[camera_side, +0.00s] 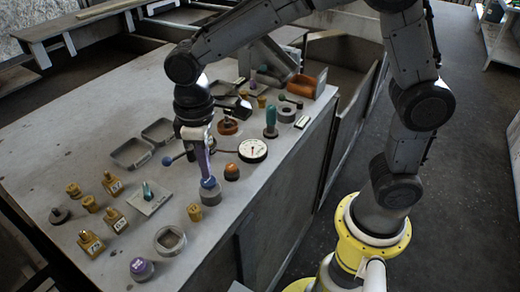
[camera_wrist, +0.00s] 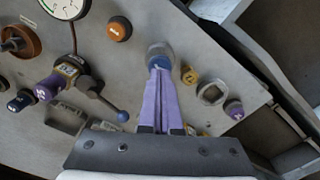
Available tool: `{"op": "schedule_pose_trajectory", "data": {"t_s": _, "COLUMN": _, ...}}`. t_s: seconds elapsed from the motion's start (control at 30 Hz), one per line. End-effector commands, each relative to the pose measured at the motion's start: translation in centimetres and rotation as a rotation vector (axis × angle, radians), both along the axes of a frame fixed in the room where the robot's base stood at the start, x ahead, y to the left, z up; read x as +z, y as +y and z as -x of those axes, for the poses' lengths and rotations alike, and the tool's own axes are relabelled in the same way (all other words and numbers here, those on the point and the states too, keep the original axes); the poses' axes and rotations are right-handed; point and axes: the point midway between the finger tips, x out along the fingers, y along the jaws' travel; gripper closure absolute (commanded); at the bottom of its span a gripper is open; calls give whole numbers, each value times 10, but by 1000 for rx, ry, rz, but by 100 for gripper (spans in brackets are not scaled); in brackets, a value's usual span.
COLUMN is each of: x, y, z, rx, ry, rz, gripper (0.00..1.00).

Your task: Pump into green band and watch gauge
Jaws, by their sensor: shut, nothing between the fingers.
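The round white gauge (camera_side: 253,150) lies face up on the bench; its needle reading and any green band are too small to make out. It is cut off at the top of the wrist view (camera_wrist: 62,6). The ball also shows in the side view (camera_side: 167,161). My gripper (camera_side: 207,177) has purple fingers, shut and empty, pointing down at a blue-topped grey cylinder (camera_side: 210,191). In the wrist view the fingertips (camera_wrist: 159,68) overlap that cylinder (camera_wrist: 160,50); contact is unclear.
An orange-brown knob (camera_side: 232,172) stands near the cylinder. A grey square-holed ring (camera_side: 170,240), a purple-topped knob (camera_side: 141,268) and several brass parts stand toward the front. Shallow dark trays (camera_side: 131,153) lie farther left. The bench's left side is mostly clear.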

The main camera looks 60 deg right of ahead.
Motion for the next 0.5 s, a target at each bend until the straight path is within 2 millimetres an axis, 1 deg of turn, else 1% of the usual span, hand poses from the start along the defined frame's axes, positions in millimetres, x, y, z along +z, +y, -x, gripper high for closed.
{"op": "schedule_pose_trajectory", "data": {"t_s": 0.17, "x": -2, "y": 0, "z": 0, "rx": 0, "ry": 0, "rz": 0, "gripper": 100}}
{"op": "schedule_pose_trajectory", "data": {"t_s": 0.5, "x": -14, "y": 0, "z": 0, "rx": 0, "ry": 1, "rz": 0, "gripper": 100}}
